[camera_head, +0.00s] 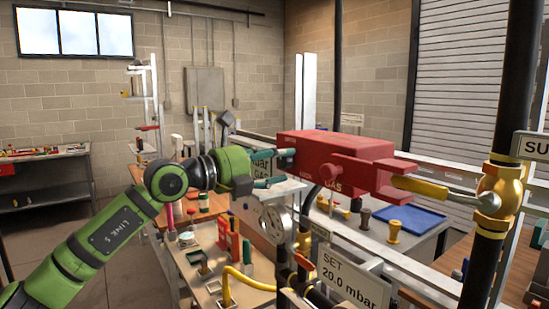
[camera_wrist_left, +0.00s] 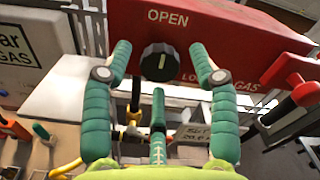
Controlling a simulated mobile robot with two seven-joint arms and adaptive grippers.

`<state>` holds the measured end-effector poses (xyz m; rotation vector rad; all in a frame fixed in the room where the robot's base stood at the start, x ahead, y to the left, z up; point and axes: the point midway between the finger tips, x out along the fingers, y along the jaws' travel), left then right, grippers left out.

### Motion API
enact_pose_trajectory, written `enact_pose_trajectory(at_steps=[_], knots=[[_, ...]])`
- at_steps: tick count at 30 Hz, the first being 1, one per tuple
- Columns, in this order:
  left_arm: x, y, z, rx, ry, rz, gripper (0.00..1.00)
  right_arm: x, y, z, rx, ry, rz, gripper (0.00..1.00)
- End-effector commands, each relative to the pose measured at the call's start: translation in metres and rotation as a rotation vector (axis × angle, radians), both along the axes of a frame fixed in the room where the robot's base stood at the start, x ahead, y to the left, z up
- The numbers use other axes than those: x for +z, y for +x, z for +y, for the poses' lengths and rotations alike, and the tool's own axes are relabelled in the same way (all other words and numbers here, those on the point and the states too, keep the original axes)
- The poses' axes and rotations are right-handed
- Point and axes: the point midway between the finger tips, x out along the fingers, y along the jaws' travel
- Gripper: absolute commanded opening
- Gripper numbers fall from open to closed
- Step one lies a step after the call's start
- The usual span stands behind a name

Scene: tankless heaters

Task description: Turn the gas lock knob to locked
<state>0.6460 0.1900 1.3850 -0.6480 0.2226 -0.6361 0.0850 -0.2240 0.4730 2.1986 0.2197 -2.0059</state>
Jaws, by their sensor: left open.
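The red gas lock box (camera_head: 325,146) is mounted on pipework at the centre of the head view and fills the top of the wrist view (camera_wrist_left: 235,30). Its black round knob (camera_wrist_left: 160,62) has a pale line that stands nearly upright, toward the word OPEN. Part of a LOCK label shows at the lower right, cut off by a finger. My left gripper (camera_head: 284,167) is at the box's left end with its teal fingers open. In the wrist view the gripper (camera_wrist_left: 160,50) has one finger on each side of the knob, with gaps. My right gripper is not in view.
A yellow lever (camera_head: 420,188) and brass valve (camera_head: 496,200) are right of the box. A pressure gauge (camera_head: 274,223) and a "SET 20.0 mbar" sign (camera_head: 350,284) are below it. A tool-laden bench (camera_head: 205,290) stands behind; open floor lies at left.

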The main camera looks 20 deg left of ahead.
Motion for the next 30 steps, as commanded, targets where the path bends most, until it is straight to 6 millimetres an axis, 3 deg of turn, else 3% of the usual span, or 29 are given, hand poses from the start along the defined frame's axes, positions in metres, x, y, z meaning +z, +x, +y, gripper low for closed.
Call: enact_pose_trajectory(at_steps=[4,8,9,20,30], knots=[[0.000,0.000,0.000,0.000,0.000,0.000,0.60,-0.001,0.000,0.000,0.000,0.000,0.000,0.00],[0.000,0.000,0.000,0.000,0.000,0.000,0.08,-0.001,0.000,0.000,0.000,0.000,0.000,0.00],[0.000,0.000,0.000,0.000,0.000,0.000,0.04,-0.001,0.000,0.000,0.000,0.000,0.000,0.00],[-0.001,0.000,0.000,-0.001,0.026,-0.019,0.04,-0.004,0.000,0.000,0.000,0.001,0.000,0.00],[-0.003,0.000,-0.001,-0.002,0.192,-0.151,0.04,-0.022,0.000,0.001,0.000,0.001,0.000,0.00]])
